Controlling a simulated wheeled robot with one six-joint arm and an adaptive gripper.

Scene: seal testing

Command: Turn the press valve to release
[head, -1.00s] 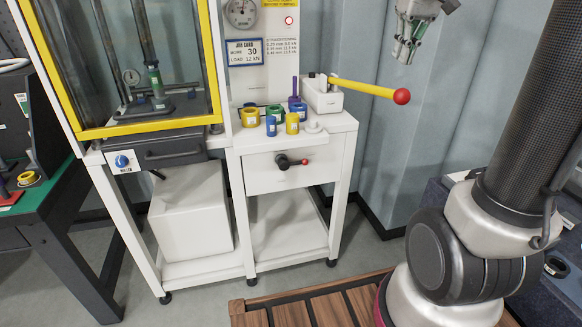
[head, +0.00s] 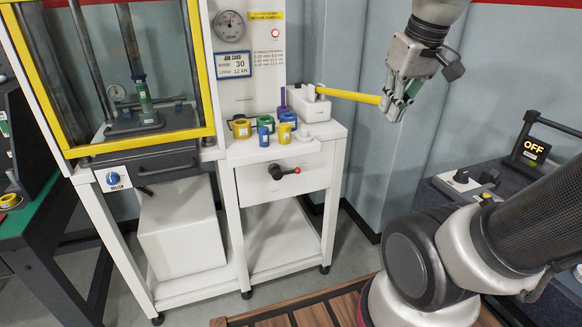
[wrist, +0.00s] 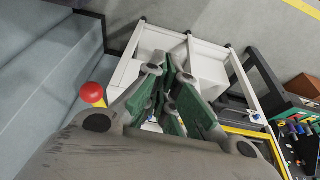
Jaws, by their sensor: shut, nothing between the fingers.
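A valve with a black hub and a red-tipped lever (head: 285,171) sits on the front panel of the white bench; its lever points right. I take it for the press valve, but no label on it is readable. My gripper (head: 392,112) is shut and empty, up and to the right of the valve. In the head view it overlaps the far end of the yellow pump handle (head: 350,95). In the wrist view the handle's red ball (wrist: 92,93) shows left of my green-padded fingers (wrist: 170,115); I cannot tell whether they touch.
The white bench top (head: 262,153) carries several coloured rings and cylinders. A panel reading OFF (head: 533,148) is at right. The space before the bench's front panel looks clear.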

